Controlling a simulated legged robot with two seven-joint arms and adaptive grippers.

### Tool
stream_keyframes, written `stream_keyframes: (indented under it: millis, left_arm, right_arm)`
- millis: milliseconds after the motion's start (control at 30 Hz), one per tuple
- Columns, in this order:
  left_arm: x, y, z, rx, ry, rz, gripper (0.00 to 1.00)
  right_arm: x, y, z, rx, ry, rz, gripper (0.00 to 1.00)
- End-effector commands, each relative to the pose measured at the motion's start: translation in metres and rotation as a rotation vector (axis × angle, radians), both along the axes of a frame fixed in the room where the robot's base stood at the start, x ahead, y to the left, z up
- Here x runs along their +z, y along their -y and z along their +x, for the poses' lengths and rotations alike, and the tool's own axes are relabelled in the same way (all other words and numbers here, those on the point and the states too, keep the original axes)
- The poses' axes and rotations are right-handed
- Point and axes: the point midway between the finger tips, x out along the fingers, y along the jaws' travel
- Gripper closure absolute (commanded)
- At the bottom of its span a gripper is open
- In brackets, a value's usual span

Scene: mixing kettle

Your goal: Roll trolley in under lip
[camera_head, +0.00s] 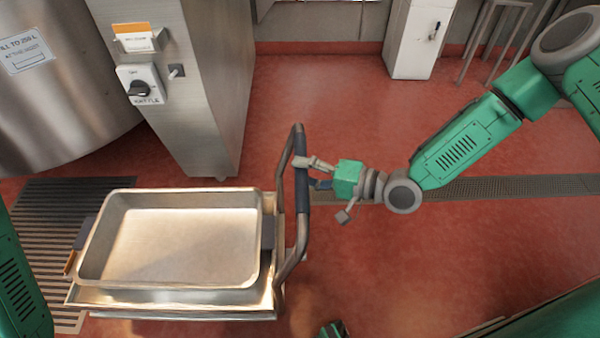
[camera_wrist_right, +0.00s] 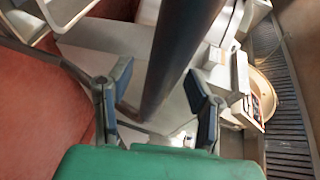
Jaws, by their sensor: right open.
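The trolley (camera_head: 180,306) is a low steel cart carrying a deep rectangular steel tray (camera_head: 170,240), empty inside. Its upright handle loop (camera_head: 301,200) with a dark grip stands on its right side. My right gripper (camera_head: 312,172) is at the upper part of the handle. In the right wrist view, the dark handle bar (camera_wrist_right: 180,50) passes between the two spread fingers of my right gripper (camera_wrist_right: 158,95), which is not closed on it. The big steel kettle (camera_head: 60,90) stands at the upper left; its lip is out of view.
A steel column (camera_head: 200,100) with a dark rotary switch (camera_head: 139,88) stands behind the trolley. A slatted floor grate (camera_head: 75,215) lies at left, and a narrow drain (camera_head: 500,187) crosses the right. A white cabinet (camera_head: 415,40) stands at the back. Red floor (camera_head: 400,270) right of the handle is clear.

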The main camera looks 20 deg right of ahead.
Motion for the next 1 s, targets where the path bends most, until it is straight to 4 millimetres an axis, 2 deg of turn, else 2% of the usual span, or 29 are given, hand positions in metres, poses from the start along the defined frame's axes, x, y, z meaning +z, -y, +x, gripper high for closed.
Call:
stream_keyframes:
  millis: [100, 400, 433, 533, 567, 833, 1000]
  left_arm:
    - [-0.002, 0.000, 0.000, -0.001, 0.001, 0.000, 0.60]
    - [-0.002, 0.000, 0.000, 0.000, 0.001, 0.000, 0.60]
    - [-0.002, 0.000, 0.000, 0.000, 0.001, 0.000, 0.60]
    - [-0.002, 0.000, 0.000, 0.000, 0.001, 0.000, 0.60]
    - [-0.002, 0.000, 0.000, 0.000, 0.001, 0.000, 0.60]
    - [-0.003, 0.000, 0.000, 0.000, 0.001, 0.000, 0.60]
    - [-0.007, 0.000, 0.000, 0.000, 0.001, 0.000, 0.60]
  right_arm:
    - [-0.002, -0.007, 0.004, 0.001, -0.002, 0.000, 0.54]
    - [-0.001, -0.009, 0.006, 0.000, -0.001, -0.001, 0.54]
    - [-0.001, -0.009, 0.006, 0.000, -0.001, -0.001, 0.61]
    - [-0.001, -0.008, 0.006, 0.000, -0.001, -0.001, 0.96]
    - [-0.001, -0.008, 0.006, 0.000, -0.001, 0.000, 1.00]
    - [-0.003, -0.012, 0.006, 0.001, -0.002, 0.000, 1.00]
    - [-0.004, -0.030, 0.011, 0.004, -0.001, -0.001, 1.00]
